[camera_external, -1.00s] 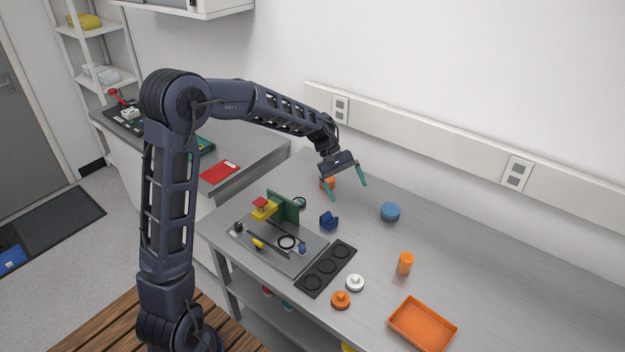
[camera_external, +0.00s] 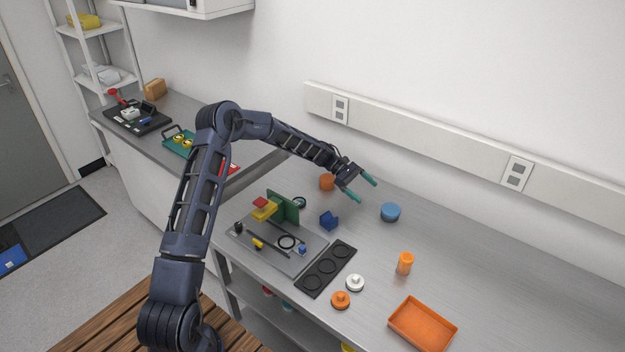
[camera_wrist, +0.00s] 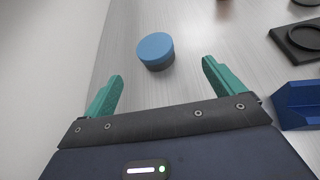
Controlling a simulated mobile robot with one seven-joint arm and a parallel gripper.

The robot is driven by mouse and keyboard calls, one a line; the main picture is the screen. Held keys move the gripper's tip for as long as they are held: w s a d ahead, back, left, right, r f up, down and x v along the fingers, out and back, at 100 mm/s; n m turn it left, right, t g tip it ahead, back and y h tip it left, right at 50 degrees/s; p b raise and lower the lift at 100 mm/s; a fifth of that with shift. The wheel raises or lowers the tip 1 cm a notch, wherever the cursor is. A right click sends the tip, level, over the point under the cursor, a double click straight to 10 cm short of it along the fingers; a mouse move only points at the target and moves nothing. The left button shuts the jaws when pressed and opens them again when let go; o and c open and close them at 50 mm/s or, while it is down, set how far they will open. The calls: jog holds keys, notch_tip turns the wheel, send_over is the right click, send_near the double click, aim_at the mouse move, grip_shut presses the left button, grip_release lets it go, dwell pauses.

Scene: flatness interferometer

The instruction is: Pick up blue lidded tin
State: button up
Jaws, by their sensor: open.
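The blue lidded tin (camera_external: 390,212) is a short round tin standing upright on the grey bench near the wall. In the wrist view the tin (camera_wrist: 155,51) lies ahead of the fingertips, between their lines and nearer the left one. My gripper (camera_external: 364,190) is open and empty, with teal fingers, to the left of the tin in the external view. The gripper (camera_wrist: 160,70) shows both fingers spread wide in the wrist view, and neither touches the tin.
A dark blue block (camera_external: 328,221) stands left of the tin, and an orange cylinder (camera_external: 405,263) stands in front of it. An orange tray (camera_external: 422,325) and a black three-ring holder (camera_external: 327,268) lie nearer the front.

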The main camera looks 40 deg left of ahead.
aim_at(387, 207)
jog(key=shift+w+d+f, duration=0.15)
jog(key=shift+w+f, duration=0.05)
jog(key=shift+f, duration=0.05)
jog(key=x, duration=0.5)
jog(key=shift+r, duration=0.1)
jog(key=shift+w+x, duration=0.2)
jog(key=shift+x, duration=1.15)
jog(key=shift+w+x, duration=0.25)
jog(key=shift+x, duration=1.1)
jog(key=c, duration=1)
